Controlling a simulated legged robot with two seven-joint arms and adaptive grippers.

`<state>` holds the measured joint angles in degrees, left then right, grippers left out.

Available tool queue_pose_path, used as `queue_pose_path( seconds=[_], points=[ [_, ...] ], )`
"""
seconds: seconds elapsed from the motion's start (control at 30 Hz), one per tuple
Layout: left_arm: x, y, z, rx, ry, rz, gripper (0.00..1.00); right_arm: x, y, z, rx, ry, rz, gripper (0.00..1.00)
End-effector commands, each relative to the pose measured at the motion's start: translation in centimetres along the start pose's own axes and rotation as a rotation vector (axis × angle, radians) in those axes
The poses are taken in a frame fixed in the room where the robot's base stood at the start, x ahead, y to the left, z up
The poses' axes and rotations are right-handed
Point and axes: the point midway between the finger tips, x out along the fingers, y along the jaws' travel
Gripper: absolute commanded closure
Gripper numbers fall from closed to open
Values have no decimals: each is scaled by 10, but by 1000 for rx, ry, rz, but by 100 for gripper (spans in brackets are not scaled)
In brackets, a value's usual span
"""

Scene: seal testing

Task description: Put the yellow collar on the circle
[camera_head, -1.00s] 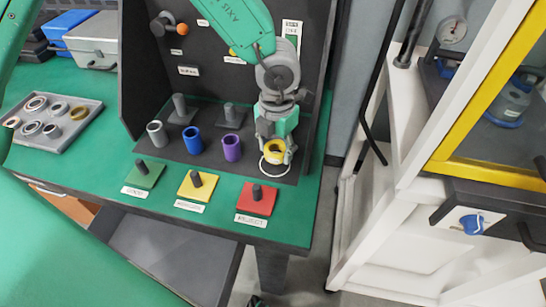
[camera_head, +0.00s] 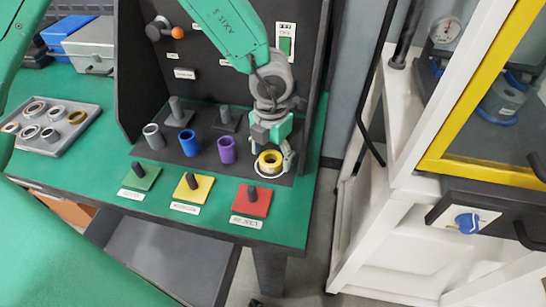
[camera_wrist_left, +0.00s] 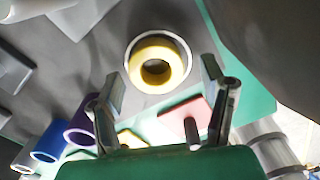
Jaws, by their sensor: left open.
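The yellow collar (camera_head: 269,159) lies on the dark mat, and the white circle (camera_head: 270,176) shows as a thin rim around its near side. My left gripper (camera_head: 277,150) is just above the collar. In the left wrist view its two fingers (camera_wrist_left: 164,85) stand wide apart on either side, with nothing between them. My right gripper is not in view.
Grey (camera_head: 154,136), blue (camera_head: 189,142) and purple (camera_head: 227,149) cylinders stand left of the collar. Green (camera_head: 141,179), yellow (camera_head: 205,186) and red (camera_head: 262,206) pads with pegs lie in front. A grey tray (camera_head: 82,125) of rings is far left. A dark panel (camera_head: 145,75) stands behind.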

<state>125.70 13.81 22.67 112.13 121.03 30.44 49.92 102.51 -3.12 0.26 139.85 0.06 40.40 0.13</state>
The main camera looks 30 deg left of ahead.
Motion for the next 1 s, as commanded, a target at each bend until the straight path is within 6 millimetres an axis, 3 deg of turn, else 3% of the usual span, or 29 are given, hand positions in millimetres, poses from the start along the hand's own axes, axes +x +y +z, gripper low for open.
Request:
queue_pose_path(
  seconds=[0.2, 0.43, 0.63, 1.0],
  points=[
    [-51, 0, 1, -3, -4, -3, 35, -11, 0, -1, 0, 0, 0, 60],
    [-90, 0, 1, -1, -2, -2, 35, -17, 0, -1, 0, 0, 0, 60],
    [-104, 0, 0, -2, 0, -1, 35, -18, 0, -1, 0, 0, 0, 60],
    [-104, 0, 0, -1, 1, 0, 35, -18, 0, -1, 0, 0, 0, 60]
  ],
)
